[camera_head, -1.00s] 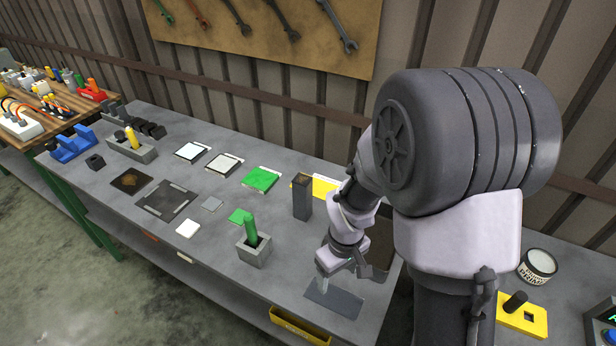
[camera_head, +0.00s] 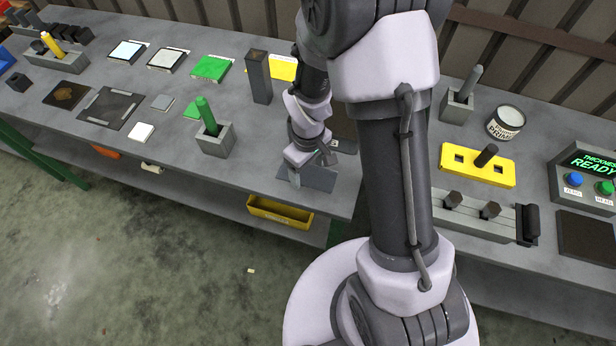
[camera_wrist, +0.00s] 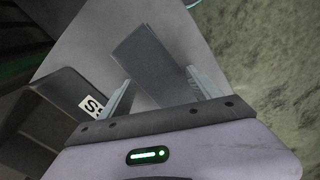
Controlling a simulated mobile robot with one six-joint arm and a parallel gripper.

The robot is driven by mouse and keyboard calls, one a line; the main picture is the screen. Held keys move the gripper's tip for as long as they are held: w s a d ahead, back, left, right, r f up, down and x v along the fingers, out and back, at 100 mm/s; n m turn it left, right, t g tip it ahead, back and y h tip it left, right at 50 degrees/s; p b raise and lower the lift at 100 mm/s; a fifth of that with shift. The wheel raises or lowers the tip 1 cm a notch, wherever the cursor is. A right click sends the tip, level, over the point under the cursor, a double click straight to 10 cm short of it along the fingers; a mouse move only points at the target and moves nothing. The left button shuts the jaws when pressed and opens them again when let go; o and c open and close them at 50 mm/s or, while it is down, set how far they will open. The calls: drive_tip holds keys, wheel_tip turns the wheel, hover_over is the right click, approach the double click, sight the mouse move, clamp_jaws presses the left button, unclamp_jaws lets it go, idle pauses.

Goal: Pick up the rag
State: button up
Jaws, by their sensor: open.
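A flat, dark grey-blue rectangle that looks like the rag (camera_head: 322,182) lies on the grey table near its front edge. My gripper (camera_head: 295,178) is over its left part and hides some of it. In the wrist view the rag (camera_wrist: 148,52) shows as a smooth grey rectangle, set at a slant and reaching back between the fingers. My gripper (camera_wrist: 160,88) is open there, with one finger on each side of the rag's near part. I cannot tell how high the fingertips are above the table.
The table's edge runs close by the rag, with floor (camera_wrist: 262,45) beyond. A dark box with a white label (camera_wrist: 62,92) is left in the wrist view. In the head view a grey holder with a green handle (camera_head: 213,140) and a dark upright block (camera_head: 257,78) stand nearby.

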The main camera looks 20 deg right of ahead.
clamp_jaws()
idle(0.6)
